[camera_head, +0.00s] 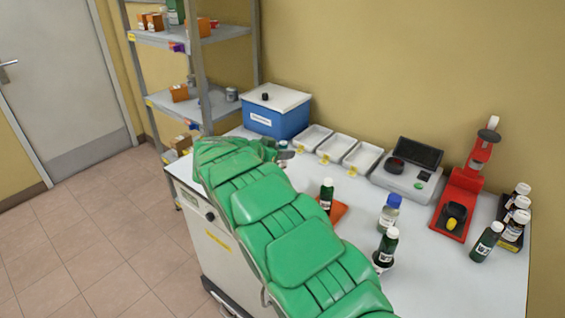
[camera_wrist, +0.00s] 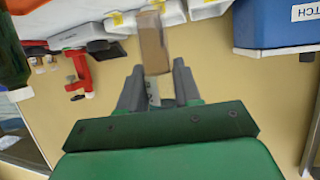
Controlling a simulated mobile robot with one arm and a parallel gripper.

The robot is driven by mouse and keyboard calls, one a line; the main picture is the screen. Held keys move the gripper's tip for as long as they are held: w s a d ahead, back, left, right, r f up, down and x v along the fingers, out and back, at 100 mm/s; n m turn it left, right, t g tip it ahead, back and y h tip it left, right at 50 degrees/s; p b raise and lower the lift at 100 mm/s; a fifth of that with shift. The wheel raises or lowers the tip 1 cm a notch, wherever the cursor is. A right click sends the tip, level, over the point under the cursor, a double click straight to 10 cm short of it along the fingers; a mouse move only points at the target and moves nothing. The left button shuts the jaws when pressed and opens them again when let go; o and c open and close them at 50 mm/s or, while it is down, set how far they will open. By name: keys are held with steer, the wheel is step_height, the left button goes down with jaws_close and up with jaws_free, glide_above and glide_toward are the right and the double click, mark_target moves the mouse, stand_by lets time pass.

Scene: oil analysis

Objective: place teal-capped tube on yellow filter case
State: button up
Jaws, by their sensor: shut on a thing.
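My gripper (camera_wrist: 157,88) is shut on a brown oblong thing (camera_wrist: 152,45) that sticks out past the fingers in the wrist view. In the head view my gripper is at the far end of my green arm, near the blue box and mostly hidden by the arm. I cannot make out a yellow filter case in either view; my arm covers part of the table.
A blue box (camera_head: 273,120) with a white lid stands at the back left. White trays (camera_head: 337,147), a scale (camera_head: 402,178) and a red press (camera_head: 464,190) line the back. Several bottles, one blue-capped (camera_head: 389,214), stand at front and right. A shelf rack (camera_head: 170,103) stands left.

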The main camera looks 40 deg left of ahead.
mark_target(282, 162)
steer(key=shift+w+a+f, duration=0.35)
steer(key=shift+f, duration=0.3)
steer(key=shift+w+a+f, duration=0.3)
steer(key=shift+a+f, duration=0.05)
steer(key=shift+f, duration=1.75)
steer(key=shift+f, duration=0.1)
steer(key=o, duration=1)
steer(key=v, duration=1.2)
steer(key=shift+r, duration=0.25)
